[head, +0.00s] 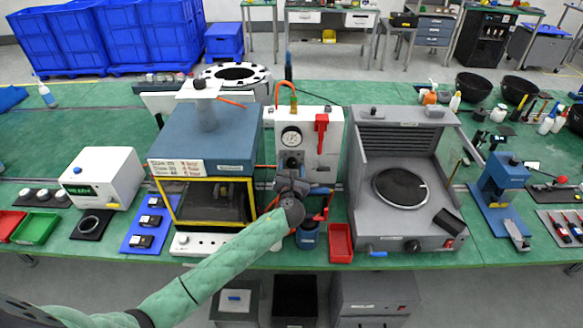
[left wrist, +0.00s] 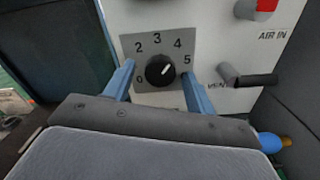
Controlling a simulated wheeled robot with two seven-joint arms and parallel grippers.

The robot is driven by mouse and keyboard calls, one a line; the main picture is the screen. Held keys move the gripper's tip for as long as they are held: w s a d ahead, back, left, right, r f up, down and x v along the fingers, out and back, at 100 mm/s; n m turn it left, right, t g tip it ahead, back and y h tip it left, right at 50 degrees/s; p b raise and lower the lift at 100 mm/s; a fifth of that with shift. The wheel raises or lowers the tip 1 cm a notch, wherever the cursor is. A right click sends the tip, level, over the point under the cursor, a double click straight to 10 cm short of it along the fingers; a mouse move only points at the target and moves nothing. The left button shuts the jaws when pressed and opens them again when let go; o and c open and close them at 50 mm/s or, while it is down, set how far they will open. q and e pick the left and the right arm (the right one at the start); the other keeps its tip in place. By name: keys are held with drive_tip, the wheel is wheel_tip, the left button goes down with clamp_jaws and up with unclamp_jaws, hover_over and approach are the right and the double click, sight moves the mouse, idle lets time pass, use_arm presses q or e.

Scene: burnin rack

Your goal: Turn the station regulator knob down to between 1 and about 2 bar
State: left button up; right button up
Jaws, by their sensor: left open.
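The black regulator knob (left wrist: 160,70) sits on a grey dial plate on the white station panel (head: 326,160). Its white mark points up and right, roughly between 4 and 5. The numbers 0, 2, 3, 4 and 5 show around it; 1 is not visible, near my left finger. My left gripper (left wrist: 157,69) is open, with one blue finger on each side of the knob and visible gaps to it. In the head view my left gripper (head: 291,180) is in front of the panel, below the round gauge (head: 291,137), whose reading is too small to tell. My right gripper is not in view.
A red lever (head: 321,130) is on the panel's right. The AIR IN port (left wrist: 263,8) and the VENT fitting (left wrist: 250,79) lie right of the dial. The blue-grey oven (head: 205,135) stands left and a grey hotplate unit (head: 403,220) right, leaving narrow room.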

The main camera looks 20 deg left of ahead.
use_arm(q)
drive_tip(key=c, duration=1)
drive_tip(key=shift+o, duration=0.2)
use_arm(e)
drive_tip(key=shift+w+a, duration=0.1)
use_arm(q)
drive_tip(key=shift+f+n, duration=0.1)
drive_tip(key=shift+n, duration=0.2)
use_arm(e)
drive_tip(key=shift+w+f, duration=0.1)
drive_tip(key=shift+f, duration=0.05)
